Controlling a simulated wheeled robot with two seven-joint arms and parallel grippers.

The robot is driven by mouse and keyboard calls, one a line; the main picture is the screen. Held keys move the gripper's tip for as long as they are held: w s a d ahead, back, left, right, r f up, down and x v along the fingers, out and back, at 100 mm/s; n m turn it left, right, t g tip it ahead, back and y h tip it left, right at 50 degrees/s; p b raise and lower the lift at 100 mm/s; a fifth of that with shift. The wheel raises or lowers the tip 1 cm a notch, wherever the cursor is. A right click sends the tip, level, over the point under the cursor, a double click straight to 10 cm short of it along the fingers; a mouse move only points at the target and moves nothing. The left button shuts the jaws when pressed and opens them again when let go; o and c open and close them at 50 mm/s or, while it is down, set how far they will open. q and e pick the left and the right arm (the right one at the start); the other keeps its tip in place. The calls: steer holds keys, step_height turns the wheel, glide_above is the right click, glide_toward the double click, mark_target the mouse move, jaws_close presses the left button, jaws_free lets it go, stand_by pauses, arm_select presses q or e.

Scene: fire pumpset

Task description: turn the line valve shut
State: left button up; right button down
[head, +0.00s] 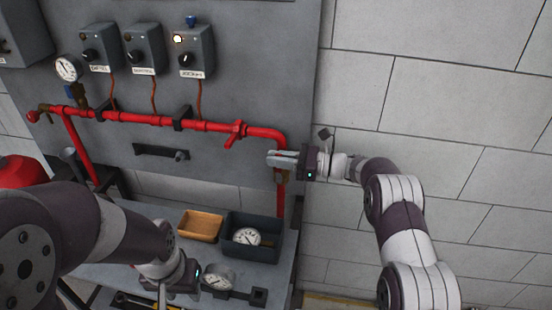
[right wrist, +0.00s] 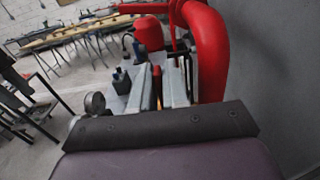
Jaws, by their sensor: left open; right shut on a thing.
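The red pipe (head: 205,124) runs along the grey panel and bends down at its right end. A brass valve body (head: 283,176) sits on the downward run, just below my right gripper (head: 272,158). The right gripper is shut at this run; the right wrist view shows a narrow red piece (right wrist: 157,76) between its fingers (right wrist: 160,88), seemingly the valve's handle, mostly hidden. A red lever (head: 235,134) slants from the horizontal pipe, left of and apart from the right gripper. My left gripper (head: 180,292) is low over the bench, beside a loose gauge (head: 217,277); its fingers are hardly visible.
The bench (head: 190,217) carries a wooden tray (head: 201,224) and a dark bin (head: 267,222) with a gauge (head: 247,237). Several switch boxes (head: 143,49) and a round gauge (head: 68,68) are on the panel. The block wall at right is clear.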

steer(key=a+h+b, duration=0.2)
steer(key=b, duration=0.1)
steer(key=shift+w+f+h, duration=0.1)
steer(key=shift+w+h, duration=0.15)
steer(key=shift+h, duration=0.05)
steer(key=c, duration=1.2)
jaws_free()
steer(key=b+v, duration=0.1)
steer(key=v, duration=0.5)
steer(key=b+v, duration=0.2)
steer(key=v, duration=0.4)
steer(key=shift+d+r, duration=0.2)
steer(key=shift+r, duration=0.1)
